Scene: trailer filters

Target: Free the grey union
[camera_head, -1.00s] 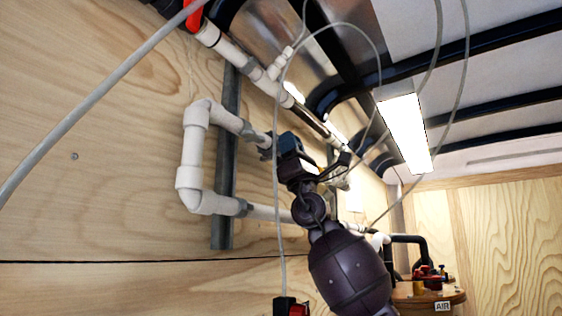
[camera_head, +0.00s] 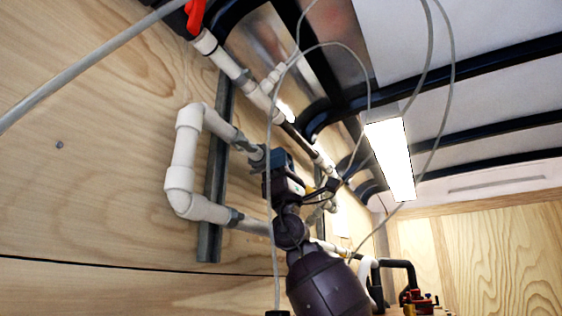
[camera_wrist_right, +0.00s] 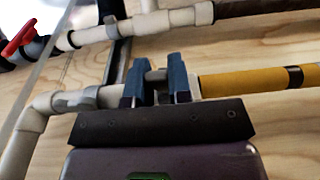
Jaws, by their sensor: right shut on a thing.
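My right gripper (camera_head: 259,157) is on the upper run of the white pipe loop (camera_head: 184,155) on the wooden wall. In the right wrist view its two blue fingers (camera_wrist_right: 157,84) stand on either side of a short grey piece (camera_wrist_right: 155,75), which appears to be the grey union, and are shut on it. The fingers and the gripper body hide most of it. White pipe with a grey collar (camera_wrist_right: 75,100) lies to the left in line, and a yellow pipe (camera_wrist_right: 240,82) to the right. My left gripper is not in view.
A higher white pipe (camera_head: 224,60) with a red valve handle (camera_head: 195,16) runs above the loop. A grey upright strut (camera_head: 212,190) stands behind the loop. Thin grey cables hang in front of my right arm. A lit lamp (camera_head: 390,160) is at the ceiling.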

